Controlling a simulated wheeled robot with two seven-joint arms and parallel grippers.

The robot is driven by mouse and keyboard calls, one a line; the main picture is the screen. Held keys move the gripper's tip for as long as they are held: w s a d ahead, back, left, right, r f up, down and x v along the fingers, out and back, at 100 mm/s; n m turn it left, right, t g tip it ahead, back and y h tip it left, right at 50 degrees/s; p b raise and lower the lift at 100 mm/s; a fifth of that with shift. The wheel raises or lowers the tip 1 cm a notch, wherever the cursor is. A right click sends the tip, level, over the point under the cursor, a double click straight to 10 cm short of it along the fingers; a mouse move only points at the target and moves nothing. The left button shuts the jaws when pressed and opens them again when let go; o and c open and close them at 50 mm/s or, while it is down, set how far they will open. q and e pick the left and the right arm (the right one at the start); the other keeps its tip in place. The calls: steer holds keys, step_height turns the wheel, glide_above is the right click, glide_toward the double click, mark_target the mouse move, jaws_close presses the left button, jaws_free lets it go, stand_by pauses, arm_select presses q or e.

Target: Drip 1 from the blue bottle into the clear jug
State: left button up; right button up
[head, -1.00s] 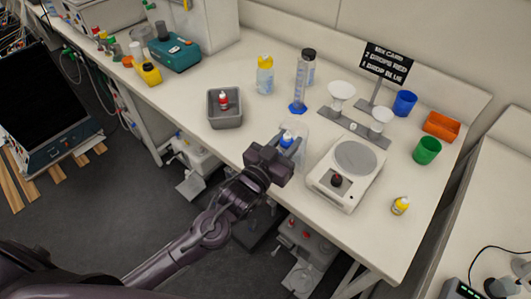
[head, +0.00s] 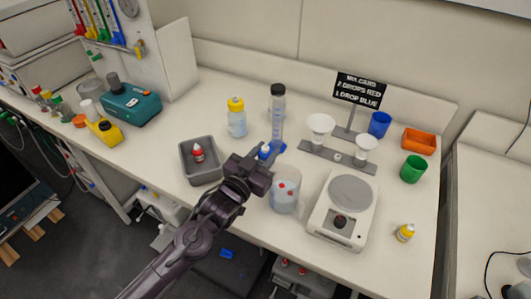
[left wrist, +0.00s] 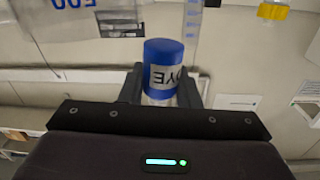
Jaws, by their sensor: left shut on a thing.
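My left gripper (head: 268,159) is shut on the blue bottle, whose blue end (head: 264,151) shows just past the fingers in the head view. In the left wrist view the blue bottle (left wrist: 164,58) stands between the two fingers, with a white label reading DYE upside down. The clear jug (head: 285,204) is on the bench just right of and nearer than the gripper, with small red spots in it. The gripper is beside the jug's far left rim; the exact height gap is unclear. My right gripper is not in view.
A grey tray (head: 187,161) holding a red-capped bottle (head: 198,153) is on the left. A measuring cylinder (head: 278,125) stands behind the gripper. A white scale (head: 325,220) is right of the jug. A card (head: 359,90) reads 2 drops red, 1 drop blue.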

arm_select(q)
step_height(320, 180, down, 2)
steer(key=shift+a+f+m+b, duration=0.15)
steer(key=shift+m+b, duration=0.25)
steer(key=shift+b, duration=0.4)
steer(key=m, duration=0.2)
steer(key=shift+w+a+r+m+b, duration=0.2)
steer(key=shift+a+m+b, duration=0.15)
steer(key=shift+m+b, duration=0.05)
steer(key=shift+s+d+r+m+y+b, duration=0.2)
steer(key=shift+r+m+b, duration=0.4)
steer(key=shift+m, duration=1.55)
steer(key=shift+d+r+m+y+b, duration=0.1)
steer(key=shift+d+r+m+b, duration=0.4)
steer(key=shift+m, duration=1.6)
steer(key=shift+s+d+r+m+y+b, duration=0.1)
steer(key=shift+r+m+b, duration=0.6)
steer(key=shift+m, duration=1.45)
steer(key=shift+s+d+r+m+b, duration=0.2)
steer(key=shift+d+r+m, duration=0.15)
steer(key=shift+m, duration=0.4)
steer(key=shift+s+d+r+m+b, duration=0.1)
steer(key=shift+s+d+r+m, duration=0.1)
steer(key=shift+d+m, duration=0.4)
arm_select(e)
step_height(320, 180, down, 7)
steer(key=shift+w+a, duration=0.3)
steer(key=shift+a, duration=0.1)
arm_select(q)
steer(key=shift+a, duration=0.2)
